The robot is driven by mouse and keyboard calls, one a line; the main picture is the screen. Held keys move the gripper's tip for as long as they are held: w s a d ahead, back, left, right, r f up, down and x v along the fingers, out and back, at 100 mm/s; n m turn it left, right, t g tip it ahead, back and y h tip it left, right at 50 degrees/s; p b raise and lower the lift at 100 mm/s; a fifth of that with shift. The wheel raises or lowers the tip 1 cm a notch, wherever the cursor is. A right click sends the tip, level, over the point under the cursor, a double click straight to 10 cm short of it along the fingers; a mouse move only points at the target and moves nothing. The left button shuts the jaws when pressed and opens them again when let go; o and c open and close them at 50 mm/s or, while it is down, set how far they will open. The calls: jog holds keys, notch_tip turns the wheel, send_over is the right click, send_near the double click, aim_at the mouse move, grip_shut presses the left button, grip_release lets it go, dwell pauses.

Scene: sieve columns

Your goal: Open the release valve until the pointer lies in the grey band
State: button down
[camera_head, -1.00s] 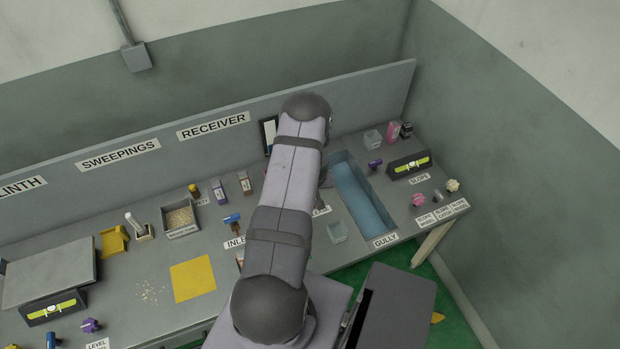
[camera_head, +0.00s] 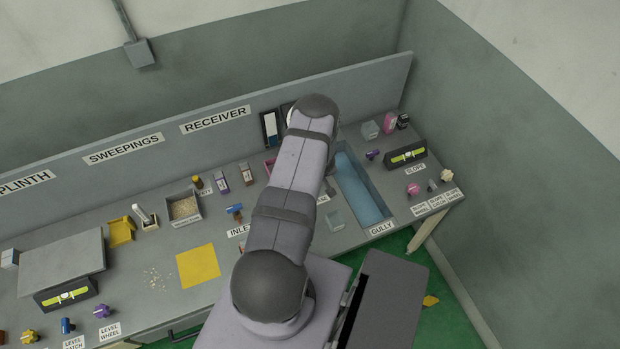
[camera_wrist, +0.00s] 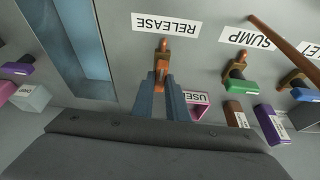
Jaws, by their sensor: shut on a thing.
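In the wrist view, the release valve's orange-brown handle (camera_wrist: 161,72) stands on the worktop beside the upside-down RELEASE label (camera_wrist: 166,23). My gripper (camera_wrist: 161,92) is shut on the handle, one finger on each side. In the head view my arm covers the gripper and the valve. A pale round edge (camera_head: 288,113) shows beside my arm on the back panel and may be a dial. I can see neither a pointer nor a grey band.
Beside the release valve are the SUMP valve with a green handle (camera_wrist: 241,86), and a blue handle (camera_wrist: 304,94). A brown rod (camera_wrist: 284,41) slants nearby. The blue gully (camera_head: 361,193) is a sunken trough right of my arm.

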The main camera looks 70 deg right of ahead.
jog(key=shift+d+r, duration=0.15)
jog(key=shift+d, duration=0.05)
jog(key=c, duration=1.9)
grip_release()
jog(key=shift+o, duration=0.8)
jog(key=shift+a, duration=0.1)
jog(key=b+v, duration=0.1)
jog(key=v, duration=0.6)
jog(key=shift+r, duration=0.1)
